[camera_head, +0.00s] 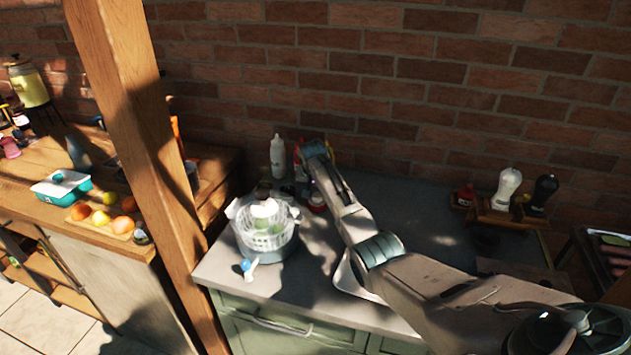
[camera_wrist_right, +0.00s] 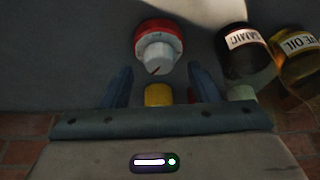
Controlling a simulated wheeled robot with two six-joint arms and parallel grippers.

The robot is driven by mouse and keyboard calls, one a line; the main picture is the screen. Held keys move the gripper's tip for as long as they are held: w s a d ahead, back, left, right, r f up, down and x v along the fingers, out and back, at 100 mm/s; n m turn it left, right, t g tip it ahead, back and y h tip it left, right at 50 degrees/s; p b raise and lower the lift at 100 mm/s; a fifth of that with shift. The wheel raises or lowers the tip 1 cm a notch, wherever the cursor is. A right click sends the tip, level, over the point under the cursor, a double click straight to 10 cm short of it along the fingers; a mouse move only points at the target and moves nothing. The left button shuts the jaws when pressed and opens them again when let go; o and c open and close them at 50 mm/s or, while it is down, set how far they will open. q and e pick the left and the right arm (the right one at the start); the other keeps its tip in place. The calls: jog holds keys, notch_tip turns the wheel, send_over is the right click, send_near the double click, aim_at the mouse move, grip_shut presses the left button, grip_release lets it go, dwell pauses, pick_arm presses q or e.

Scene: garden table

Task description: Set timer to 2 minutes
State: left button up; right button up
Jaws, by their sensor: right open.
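In the right wrist view a round red timer with a white knob (camera_wrist_right: 157,46) stands on the grey counter, ahead of my right gripper (camera_wrist_right: 159,72). A small dark pointer line shows on the knob. The two blue fingers are apart, one on each side of the knob's near end, with nothing held between them. I cannot tell whether they touch it. In the head view my right arm reaches over the counter (camera_head: 300,283); its fingertips are hard to make out there. My left gripper is not in view.
A balsamic bottle (camera_wrist_right: 242,52) and an oil bottle (camera_wrist_right: 297,60) stand right of the timer. A white basket (camera_head: 266,232) stands left of the arm, with a blue-and-white scoop (camera_head: 247,268) before it. A wooden post (camera_head: 140,140) rises at left.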

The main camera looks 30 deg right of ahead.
jog(key=b+v, duration=0.2)
jog(key=v, duration=0.6)
jog(key=shift+s+r, duration=0.15)
jog(key=shift+r, duration=0.15)
jog(key=shift+a, duration=0.1)
